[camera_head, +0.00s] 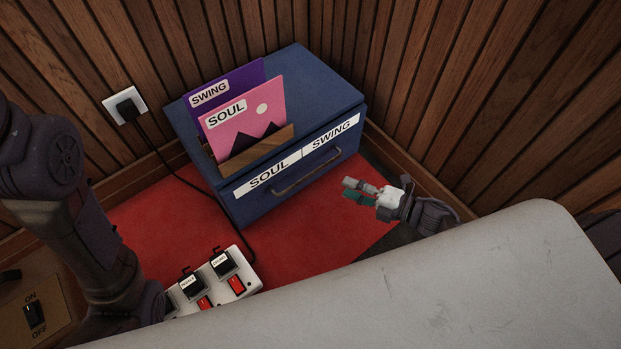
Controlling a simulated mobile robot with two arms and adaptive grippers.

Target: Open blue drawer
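The blue drawer (325,160) is the front of a blue cabinet (310,75) in the wood-panelled corner. Its front bears the labels SOUL and SWING and a bar handle (306,176). The drawer looks closed, flush with the cabinet. My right gripper (350,190) is to the right of the handle, in front of the drawer front and apart from the handle. Its fingers point left; they are small and overlap, so their opening is unclear. My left arm comes down the left side; its gripper is hidden.
Purple SWING (245,80) and pink SOUL (265,105) sleeves stand in a wooden holder on the cabinet. A red mat (160,225) lies below. A white power strip (245,275) and a wall socket (115,100) with a black cable are at left. An ON/OFF switch (34,314) is lower left.

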